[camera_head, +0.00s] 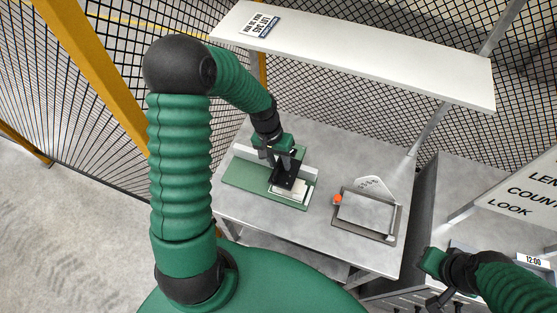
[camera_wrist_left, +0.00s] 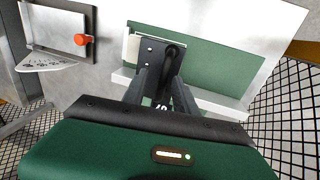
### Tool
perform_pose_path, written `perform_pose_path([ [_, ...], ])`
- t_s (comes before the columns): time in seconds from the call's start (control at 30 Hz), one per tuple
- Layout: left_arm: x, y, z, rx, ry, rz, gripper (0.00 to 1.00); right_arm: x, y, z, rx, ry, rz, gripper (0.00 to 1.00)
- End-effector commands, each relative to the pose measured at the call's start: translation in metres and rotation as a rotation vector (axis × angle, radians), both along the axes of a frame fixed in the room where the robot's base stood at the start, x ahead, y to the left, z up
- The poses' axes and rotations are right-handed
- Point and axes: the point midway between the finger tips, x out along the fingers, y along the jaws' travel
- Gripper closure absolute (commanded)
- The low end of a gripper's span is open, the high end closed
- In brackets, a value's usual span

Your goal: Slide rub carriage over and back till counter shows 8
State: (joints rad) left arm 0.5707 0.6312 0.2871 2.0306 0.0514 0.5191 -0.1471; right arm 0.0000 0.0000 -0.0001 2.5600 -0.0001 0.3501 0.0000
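The black rub carriage (camera_head: 284,180) sits over a white block (camera_head: 290,192) on the green base board (camera_head: 244,178) on the table. In the left wrist view the carriage is a black plate (camera_wrist_left: 148,62) with an upright dark handle (camera_wrist_left: 172,52). My left gripper (camera_head: 283,160) is above the carriage, its fingers (camera_wrist_left: 163,82) on either side of the handle and seemingly closed on it. White digits show between the fingers in the wrist view, partly hidden; I cannot read them surely. My right gripper (camera_head: 436,284) hangs away at lower right, its fingers unclear.
A metal plate in a frame (camera_head: 367,215) with an orange knob (camera_head: 337,199) lies right of the board. A white shelf (camera_head: 360,52) spans above the table. Mesh fencing stands behind. A sign and a display reading 12:00 (camera_head: 533,260) are at right.

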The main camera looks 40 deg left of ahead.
Motion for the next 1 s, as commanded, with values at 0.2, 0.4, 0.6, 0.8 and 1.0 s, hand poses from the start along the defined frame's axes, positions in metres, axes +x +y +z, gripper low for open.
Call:
perform_pose_path([
  [0.2, 0.0002, 0.0031, -0.0007, -0.003, -0.001, 0.001, 0.91, 0.0, -0.0001, -0.0001, 0.0, 0.0, 0.0, 0.64],
  [0.4, 0.0008, 0.0028, -0.0004, -0.003, -0.001, 0.001, 1.0, 0.0, 0.0001, -0.0001, 0.0, 0.0, 0.0, 0.64],
  [0.6, 0.0015, 0.0019, -0.0004, -0.001, -0.002, 0.001, 1.0, -0.0001, 0.0001, -0.0002, 0.0, 0.0, 0.0, 0.64],
  [0.8, 0.0017, 0.0023, -0.0004, -0.002, -0.002, 0.001, 1.0, -0.0001, 0.0, -0.0002, 0.0, 0.0, 0.0, 0.64],
  [1.0, 0.0019, 0.0023, 0.0, -0.002, -0.004, 0.001, 1.0, 0.0, 0.0, -0.0001, 0.0, 0.0, 0.0, 0.64],
])
